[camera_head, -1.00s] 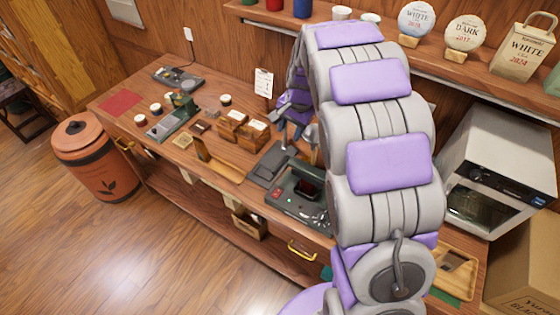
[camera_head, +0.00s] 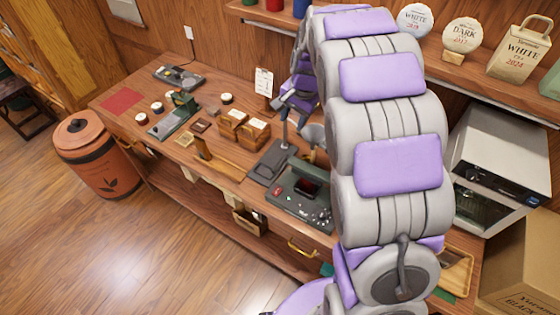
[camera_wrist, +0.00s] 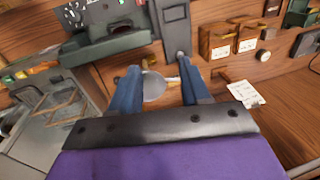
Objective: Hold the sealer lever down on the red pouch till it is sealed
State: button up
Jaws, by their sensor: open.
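The dark green sealer (camera_head: 297,196) stands near the bench's front edge, with small coloured lights on its panel. The red pouch (camera_head: 306,186) shows as a dark red patch on it, partly shaded. In the wrist view the sealer (camera_wrist: 110,48) is at the upper left, beyond my fingers. I cannot make out its lever clearly. My gripper (camera_wrist: 159,66) is open, its two blue fingers apart with nothing held between them. A round grey disc shows past the fingers. In the head view my gripper (camera_head: 288,100) is above the bench behind the sealer, partly hidden by my arm.
A dark grey base (camera_head: 268,168) with an upright post stands left of the sealer. Wooden boxes (camera_head: 255,133), several cups and a green device (camera_head: 180,112) stand farther left. A white oven (camera_head: 500,150) is at right. A card stand (camera_head: 263,82) is behind.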

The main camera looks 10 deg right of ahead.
dwell(0.4)
notch_tip(320, 180, up, 17)
jog(key=s+d, duration=0.2)
jog(key=shift+s+p, duration=0.2)
jog(key=shift+p, duration=0.1)
jog(key=shift+d+f, duration=0.1)
dwell(0.4)
